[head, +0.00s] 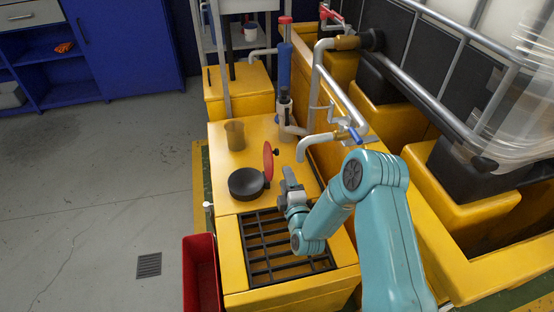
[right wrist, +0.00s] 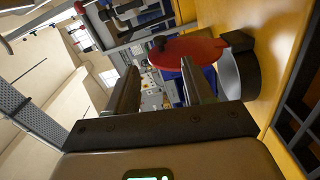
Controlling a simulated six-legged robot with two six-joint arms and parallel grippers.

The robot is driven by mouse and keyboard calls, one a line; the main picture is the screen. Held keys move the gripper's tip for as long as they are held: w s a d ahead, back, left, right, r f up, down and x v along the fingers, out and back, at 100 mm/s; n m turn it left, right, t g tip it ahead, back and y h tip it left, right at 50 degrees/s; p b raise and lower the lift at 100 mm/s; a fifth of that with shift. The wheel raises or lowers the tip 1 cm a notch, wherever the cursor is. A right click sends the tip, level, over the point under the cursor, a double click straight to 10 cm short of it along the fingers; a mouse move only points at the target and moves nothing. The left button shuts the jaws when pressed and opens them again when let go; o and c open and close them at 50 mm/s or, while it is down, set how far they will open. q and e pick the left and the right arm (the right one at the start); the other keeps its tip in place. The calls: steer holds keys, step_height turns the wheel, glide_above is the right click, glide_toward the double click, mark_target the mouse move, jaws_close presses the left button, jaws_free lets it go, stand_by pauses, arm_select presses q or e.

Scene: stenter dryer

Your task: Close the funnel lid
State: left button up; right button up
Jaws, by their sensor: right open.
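The black round funnel (head: 246,185) sits on the yellow top; its pale inside shows in the right wrist view (right wrist: 231,77). Its red lid (head: 268,160) stands raised, roughly upright, at the funnel's right edge, with a black knob (head: 276,152) on its right face. In the right wrist view the lid (right wrist: 195,50) and knob (right wrist: 158,43) are beyond the fingertips. My right gripper (head: 288,176) is open and empty, just right of the lid and apart from it. It also shows in the right wrist view (right wrist: 160,70). My left gripper is not in view.
A brownish cup (head: 235,135) stands behind the funnel. A black grate (head: 270,250) lies in front, under my right arm. Pipes with a blue-handled tap (head: 350,135) rise behind and to the right. A red bin (head: 200,275) stands at the front left.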

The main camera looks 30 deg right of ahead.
mark_target(278, 154)
steer(key=b+x, duration=0.2)
steer(key=x, duration=0.8)
steer(key=shift+w, duration=0.25)
jaws_close()
